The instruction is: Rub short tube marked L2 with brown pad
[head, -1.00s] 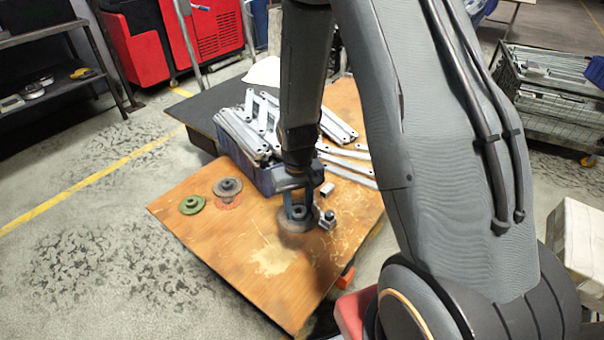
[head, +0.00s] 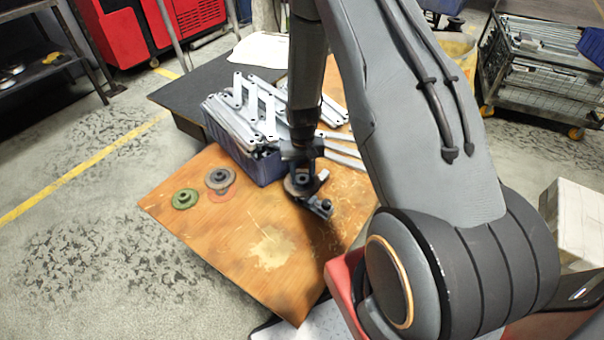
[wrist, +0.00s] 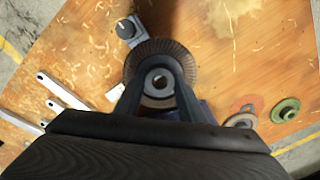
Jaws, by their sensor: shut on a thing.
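My gripper (head: 303,176) is shut on the hub of a round brown pad (wrist: 158,50). In the wrist view its fingers flank the hub and the pad's ribbed rim shows beyond them. In the head view the pad (head: 292,188) is partly hidden by the gripper. A short grey piece with a dark round end, perhaps a short tube in a holder (wrist: 127,28), lies beside the pad's rim; in the head view it is just below right of the gripper (head: 322,208). A small pale piece (wrist: 115,92) is partly hidden by my gripper. I cannot read any L2 mark.
A green pad (head: 185,198) and a grey-hubbed pad (head: 220,178) over a reddish patch lie on the left of the wooden table (head: 225,235). A blue bin (head: 262,170) full of metal brackets stands behind; loose brackets lie beside it. The front of the table is clear.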

